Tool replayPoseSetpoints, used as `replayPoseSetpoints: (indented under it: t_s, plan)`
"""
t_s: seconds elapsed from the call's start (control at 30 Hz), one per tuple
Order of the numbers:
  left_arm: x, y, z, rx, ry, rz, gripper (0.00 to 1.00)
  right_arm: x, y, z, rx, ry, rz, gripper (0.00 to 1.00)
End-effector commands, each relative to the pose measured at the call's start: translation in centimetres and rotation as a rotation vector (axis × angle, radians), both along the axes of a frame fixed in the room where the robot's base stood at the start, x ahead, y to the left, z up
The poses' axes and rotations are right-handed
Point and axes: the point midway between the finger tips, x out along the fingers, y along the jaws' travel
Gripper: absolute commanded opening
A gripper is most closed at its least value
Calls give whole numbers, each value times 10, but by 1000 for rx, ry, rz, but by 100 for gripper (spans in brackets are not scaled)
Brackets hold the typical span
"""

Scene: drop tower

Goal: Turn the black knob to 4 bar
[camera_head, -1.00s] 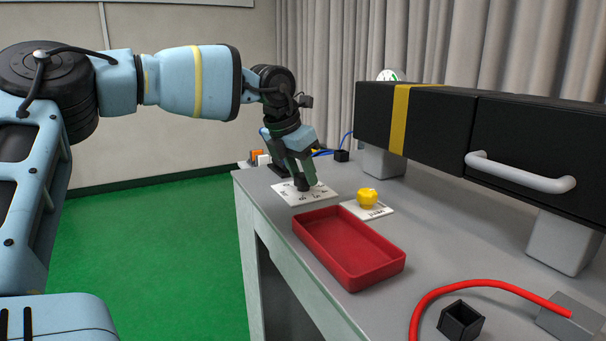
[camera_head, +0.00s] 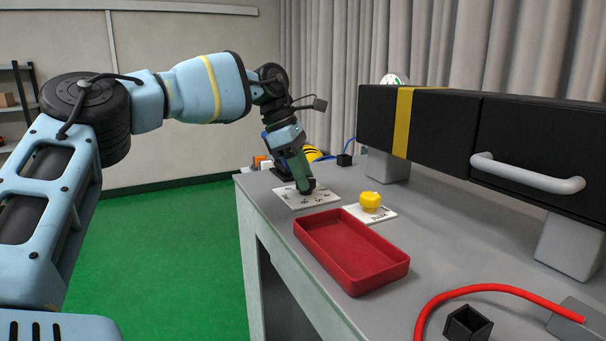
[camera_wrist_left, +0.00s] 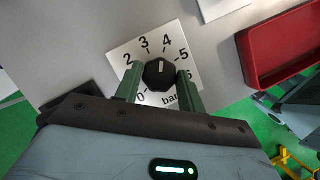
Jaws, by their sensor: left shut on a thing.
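The black knob (camera_wrist_left: 158,73) sits on a white dial plate (camera_wrist_left: 123,48) marked from 0 upward in bar. A short white mark on the knob points up in the left wrist view, roughly toward the 4; I cannot tell the exact setting. My left gripper (camera_wrist_left: 158,82) is shut on the knob, with one green finger on each side. In the head view, the left gripper (camera_head: 304,188) reaches down onto the dial plate (camera_head: 291,200) and largely hides the knob. My right gripper is not in view.
A red tray (camera_head: 350,278) and a yellow knob (camera_head: 370,201) on its own plate are close by on the grey table (camera_head: 320,301). A black box with a pale handle (camera_head: 528,178) stands at the right. A gauge (camera_head: 393,79) is mostly hidden behind it.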

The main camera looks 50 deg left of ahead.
Motion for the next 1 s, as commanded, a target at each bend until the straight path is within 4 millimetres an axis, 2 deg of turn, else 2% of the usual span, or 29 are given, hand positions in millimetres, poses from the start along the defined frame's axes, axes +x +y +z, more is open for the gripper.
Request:
replayPoseSetpoints:
  t_s: [0.33,0.9,0.93,1.0]
  plan:
    - [1,1,-2,3,4,-155,16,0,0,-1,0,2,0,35]
    - [0,1,-2,3,4,-186,16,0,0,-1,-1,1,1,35]
    - [0,1,-2,3,4,-186,40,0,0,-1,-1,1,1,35]
    - [1,1,-1,3,4,-186,50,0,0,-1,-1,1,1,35]
